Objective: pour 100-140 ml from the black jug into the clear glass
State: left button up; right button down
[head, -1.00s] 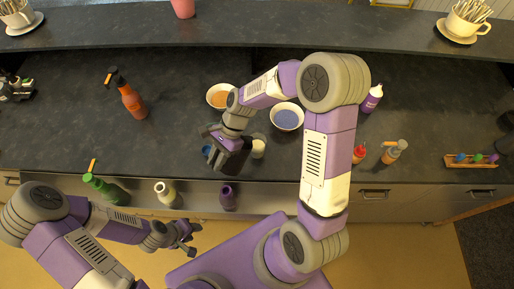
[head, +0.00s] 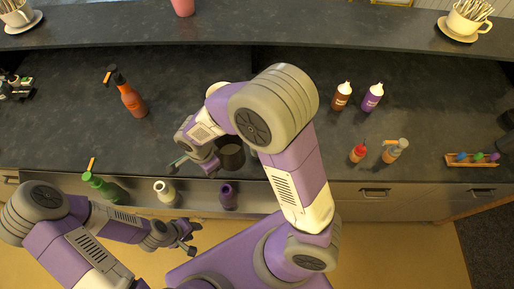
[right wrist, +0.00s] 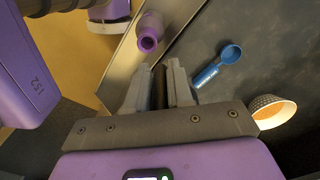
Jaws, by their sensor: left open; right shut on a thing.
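The black jug (head: 230,155) is in the head view at the middle of the counter's front, with its dark open top showing. My right gripper (right wrist: 160,68) is just left of it in the head view. In the right wrist view its fingers are close together with a narrow dark strip between them; the jug's body cannot be made out there. I take the grip to be on the jug. I cannot make out the clear glass in either view; my right arm covers part of the counter. My left gripper (head: 187,241) is open and empty in front of the counter.
A purple bottle (head: 228,195), a cream bottle (head: 164,190) and a green bottle (head: 103,187) stand along the front edge. A blue scoop (right wrist: 217,67) and a bowl (right wrist: 273,111) lie near my right gripper. An orange spray bottle (head: 131,101) stands left.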

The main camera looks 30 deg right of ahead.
jog(key=s+a+r, duration=0.1)
jog(key=a+r, duration=0.3)
jog(key=a, duration=0.1)
jog(key=shift+s+a+p, duration=0.3)
jog(key=shift+s+a, duration=0.05)
dwell(0.6)
